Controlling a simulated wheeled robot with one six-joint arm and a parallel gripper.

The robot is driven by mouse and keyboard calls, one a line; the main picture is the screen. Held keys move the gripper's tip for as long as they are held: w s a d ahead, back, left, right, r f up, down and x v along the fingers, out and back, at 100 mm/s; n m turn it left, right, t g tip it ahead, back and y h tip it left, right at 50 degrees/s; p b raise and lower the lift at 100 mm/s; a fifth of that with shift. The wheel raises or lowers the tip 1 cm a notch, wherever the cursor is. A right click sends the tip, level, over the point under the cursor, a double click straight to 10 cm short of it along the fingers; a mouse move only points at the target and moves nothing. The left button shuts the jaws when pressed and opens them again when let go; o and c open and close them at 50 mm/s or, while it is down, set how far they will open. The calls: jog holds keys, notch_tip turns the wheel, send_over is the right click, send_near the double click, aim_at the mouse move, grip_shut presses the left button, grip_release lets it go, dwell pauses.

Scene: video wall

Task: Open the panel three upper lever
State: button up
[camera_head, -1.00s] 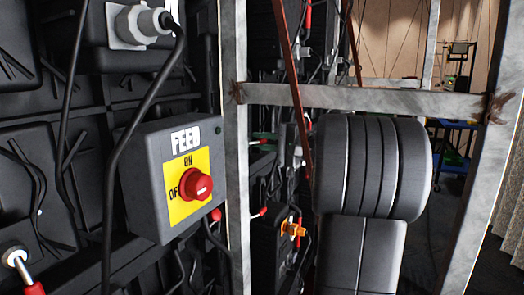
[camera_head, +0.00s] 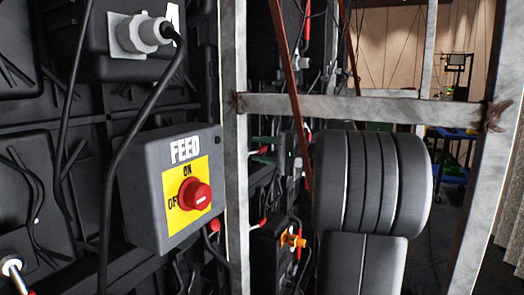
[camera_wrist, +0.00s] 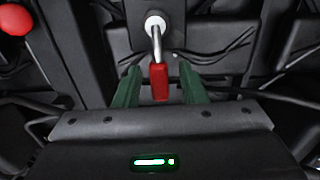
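A lever with a red handle (camera_wrist: 159,82) on a bright metal stem shows in the wrist view, its stem running up to a round pale pivot. My gripper (camera_wrist: 159,80) has two green fingers, one on each side of the red handle, with a visible gap on both sides. It is open and does not appear to grip the handle. I cannot tell the depth of the fingers relative to the handle.
A grey FEED box (camera_head: 170,190) with a red rotary knob (camera_head: 195,194) stands out from the wall. Black cables (camera_head: 128,130) hang in front. A grey metal frame (camera_head: 236,150) rises beside the panels. A red round knob (camera_wrist: 15,19) is at the wrist view's upper left.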

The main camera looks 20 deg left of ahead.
jog(key=s+d+p, duration=0.1)
jog(key=s+d, duration=0.1)
jog(key=d, duration=1.1)
jog(key=shift+d, duration=0.35)
jog(key=shift+a, duration=0.15)
jog(key=a, duration=0.4)
jog(key=w+a, duration=0.1)
jog(key=a, duration=0.4)
jog(key=w+a+b, duration=0.1)
jog(key=a, duration=0.3)
jog(key=shift+a, duration=0.25)
jog(key=shift+d, duration=0.1)
